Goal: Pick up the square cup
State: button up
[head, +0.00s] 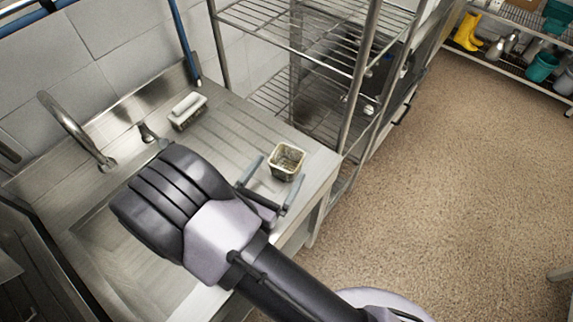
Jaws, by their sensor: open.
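The square cup (286,162) is a small cream container with a dark, speckled inside. It stands upright on the ridged steel drainboard of the sink counter, near the counter's right end. My gripper (276,183) is open, with its two grey fingers apart and pointing toward the cup. The cup is just beyond the fingertips, and the right finger is close to the cup's lower right side. I cannot tell whether a finger touches it. My arm hides part of the counter's front edge and the sink.
A white and grey brush-like block (188,111) lies on the drainboard farther back. A curved faucet (75,128) stands at the left above the sink. A wire rack (350,90) stands just behind and right of the counter. Open brown floor (450,200) lies to the right.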

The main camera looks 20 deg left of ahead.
aim_at(293, 149)
jog(key=b+x, duration=0.1)
jog(key=x, duration=0.4)
jog(key=shift+w, duration=0.1)
jog(key=c, duration=1.4)
